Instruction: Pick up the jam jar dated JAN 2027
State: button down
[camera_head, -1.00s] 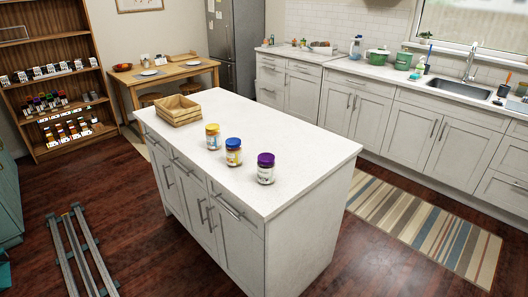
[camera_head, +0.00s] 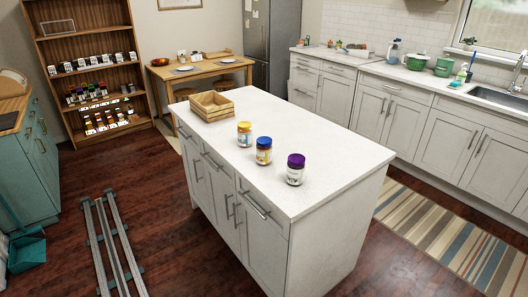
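Three jars stand upright in a row on the white island top. One has a yellow-orange lid (camera_head: 244,134), one a blue lid (camera_head: 264,151), and one a purple lid (camera_head: 295,169). Each carries a label, but the print is too small to read, so I cannot tell which is dated JAN 2027. More small jars with coloured lids (camera_head: 88,93) stand on the wooden shelf at the back left, also too small to read. My gripper is not in view.
A wooden crate (camera_head: 206,112) sits at the island's far end. The island top (camera_head: 335,150) is otherwise clear. Floor rails (camera_head: 112,245) lie at the lower left, beside a teal cabinet (camera_head: 35,165). A striped rug (camera_head: 440,235) lies between island and right counter.

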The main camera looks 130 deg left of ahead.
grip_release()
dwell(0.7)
